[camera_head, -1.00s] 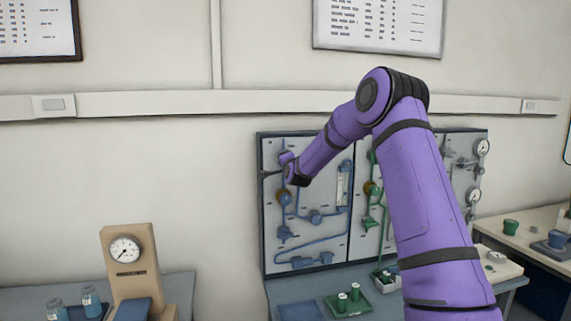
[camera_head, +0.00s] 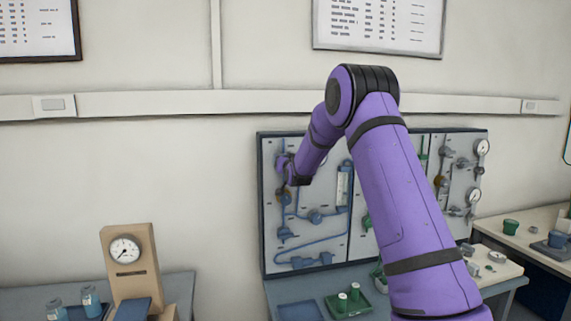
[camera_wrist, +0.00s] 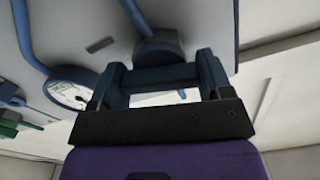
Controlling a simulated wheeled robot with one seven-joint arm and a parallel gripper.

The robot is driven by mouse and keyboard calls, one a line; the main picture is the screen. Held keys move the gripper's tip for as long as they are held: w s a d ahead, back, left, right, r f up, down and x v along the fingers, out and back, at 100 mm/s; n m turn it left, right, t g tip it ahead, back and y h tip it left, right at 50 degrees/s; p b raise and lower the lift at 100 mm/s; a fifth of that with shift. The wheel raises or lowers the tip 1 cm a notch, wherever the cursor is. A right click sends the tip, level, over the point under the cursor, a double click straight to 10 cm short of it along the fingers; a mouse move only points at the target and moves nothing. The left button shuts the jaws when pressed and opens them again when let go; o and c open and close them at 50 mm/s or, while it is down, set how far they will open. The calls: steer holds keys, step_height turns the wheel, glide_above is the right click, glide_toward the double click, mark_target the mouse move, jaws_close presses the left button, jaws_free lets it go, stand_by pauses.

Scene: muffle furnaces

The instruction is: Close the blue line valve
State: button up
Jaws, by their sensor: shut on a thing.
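The blue line (camera_head: 320,245) runs on the left panel of the wall board. My gripper (camera_head: 284,168) is at the upper left of that panel, in front of the top of the blue line. In the wrist view, my gripper (camera_wrist: 160,80) has its two dark fingers on either side of a dark blue handle (camera_wrist: 160,74), shut on it. Just beyond is the round blue valve body (camera_wrist: 158,48), joined to a blue pipe (camera_wrist: 133,14). My gripper and wrist hide most of the valve in the head view, so the handle's exact angle is hard to tell.
A clear flow tube (camera_head: 343,186) stands right of my wrist. My arm covers much of the green line. Gauges (camera_head: 482,147) sit at the board's right. A green tray (camera_head: 348,302) with bottles and a wooden gauge stand (camera_head: 130,262) are below.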

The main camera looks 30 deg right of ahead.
steer(key=shift+f+n, duration=0.1)
steer(key=shift+n, duration=1.5)
steer(key=o, duration=0.9)
steer(key=v, duration=1)
steer(key=shift+s, duration=0.4)
